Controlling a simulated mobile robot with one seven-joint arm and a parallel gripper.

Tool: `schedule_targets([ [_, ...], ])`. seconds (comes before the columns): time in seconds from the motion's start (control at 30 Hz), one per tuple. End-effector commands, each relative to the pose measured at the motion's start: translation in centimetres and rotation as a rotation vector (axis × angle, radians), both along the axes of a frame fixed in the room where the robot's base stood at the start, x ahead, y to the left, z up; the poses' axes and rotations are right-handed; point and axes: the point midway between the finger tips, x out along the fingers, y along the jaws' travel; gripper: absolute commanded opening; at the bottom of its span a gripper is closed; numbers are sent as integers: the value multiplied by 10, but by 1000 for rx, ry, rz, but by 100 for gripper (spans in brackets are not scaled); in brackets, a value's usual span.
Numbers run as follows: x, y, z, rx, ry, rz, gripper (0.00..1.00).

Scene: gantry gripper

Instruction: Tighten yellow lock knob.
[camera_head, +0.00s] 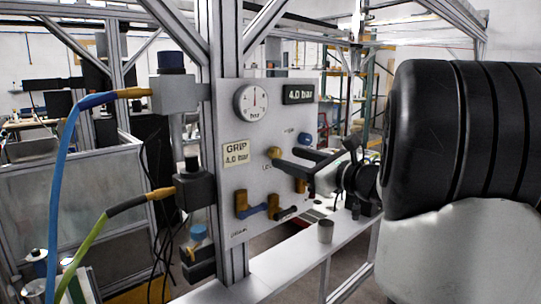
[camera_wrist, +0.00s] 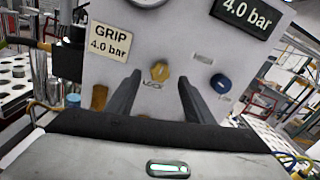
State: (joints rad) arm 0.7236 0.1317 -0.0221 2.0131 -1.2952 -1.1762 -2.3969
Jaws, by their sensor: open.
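The yellow lock knob (camera_head: 273,153) is on the grey upright panel (camera_head: 240,165), right of the GRIP 4.0 bar label. In the wrist view the yellow knob (camera_wrist: 159,71) appears between my two fingertips, with a partly legible label below it. My gripper (camera_head: 284,157) is open and empty, its fingers pointing at the panel from the right. In the wrist view my gripper (camera_wrist: 160,77) has a finger on each side of the knob's outline, with gaps visible. I cannot tell how far the tips are from the panel.
A blue knob (camera_wrist: 221,83) sits right of the yellow one. Hoses (camera_head: 67,180) hang at left. A small grey cup (camera_head: 325,231) stands on the ledge.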

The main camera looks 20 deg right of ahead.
Motion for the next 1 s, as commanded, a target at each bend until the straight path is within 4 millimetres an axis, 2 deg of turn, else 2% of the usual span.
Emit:
schedule_targets([
  [0.1,19,8,0,1,0,2,48],
  [0.23,31,12,0,1,1,1,48],
  [0.6,37,14,0,1,0,0,48],
  [0.67,37,14,0,1,0,0,41],
  [0.87,37,14,0,1,0,0,7],
  [1.0,37,14,0,4,1,0,7],
])
